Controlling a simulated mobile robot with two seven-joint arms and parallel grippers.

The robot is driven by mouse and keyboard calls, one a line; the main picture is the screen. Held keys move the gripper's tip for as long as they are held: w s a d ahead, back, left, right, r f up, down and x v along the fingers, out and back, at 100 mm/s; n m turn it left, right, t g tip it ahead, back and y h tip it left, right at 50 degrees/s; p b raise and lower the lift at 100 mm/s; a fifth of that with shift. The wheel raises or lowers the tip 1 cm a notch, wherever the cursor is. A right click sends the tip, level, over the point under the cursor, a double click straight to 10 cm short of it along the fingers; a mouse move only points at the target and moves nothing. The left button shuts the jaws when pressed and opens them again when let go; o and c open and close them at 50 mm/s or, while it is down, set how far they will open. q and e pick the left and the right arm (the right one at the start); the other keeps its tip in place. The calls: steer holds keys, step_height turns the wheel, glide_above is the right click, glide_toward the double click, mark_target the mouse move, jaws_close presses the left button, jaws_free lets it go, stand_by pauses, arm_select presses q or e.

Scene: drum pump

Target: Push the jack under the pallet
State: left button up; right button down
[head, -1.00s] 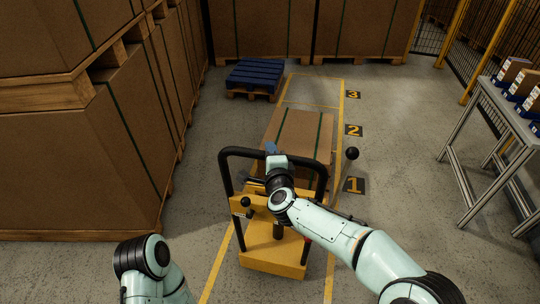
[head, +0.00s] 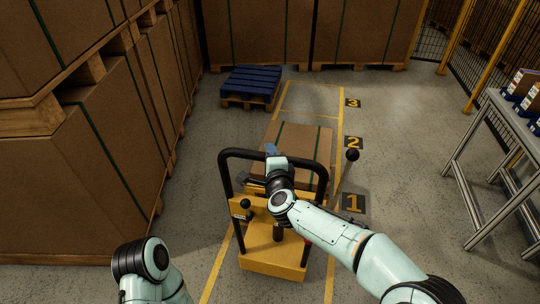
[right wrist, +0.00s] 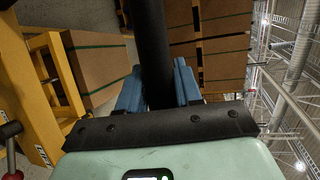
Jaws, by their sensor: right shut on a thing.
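The yellow jack (head: 272,262) stands ahead of me between yellow floor lines, with a black looped handle (head: 226,180) on its near side. My right gripper (head: 271,151) is shut on the handle's top bar. In the right wrist view its blue fingers (right wrist: 158,88) close on both sides of the black bar. Beyond the handle, a strapped brown carton (head: 300,142) lies in the lane; the pallet under it is hidden in the head view, as is how far the jack's front reaches. Of my left arm only a link shows at bottom left; its gripper is out of view.
Tall cartons on pallets (head: 85,185) line the left side. A blue-topped pallet (head: 250,83) stands back left, beside the lane. A grey table (head: 490,160) stands at right. Floor marks 1 (head: 353,203), 2 and 3 run along the lane. Floor right of the lane is clear.

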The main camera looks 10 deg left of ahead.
steer(key=shift+w+d+r, duration=0.15)
steer(key=shift+d+r, duration=0.1)
steer(key=shift+d, duration=0.1)
steer(key=c, duration=0.9)
jaws_free()
steer(key=shift+o, duration=0.3)
steer(key=shift+s+a+f, duration=0.1)
steer(key=shift+s, duration=0.1)
steer(key=shift+s, duration=0.2)
arm_select(q)
steer(key=shift+w+a+f, duration=0.15)
steer(key=shift+w+f, duration=0.15)
steer(key=shift+w, duration=0.1)
arm_select(e)
steer(key=v, duration=1.3)
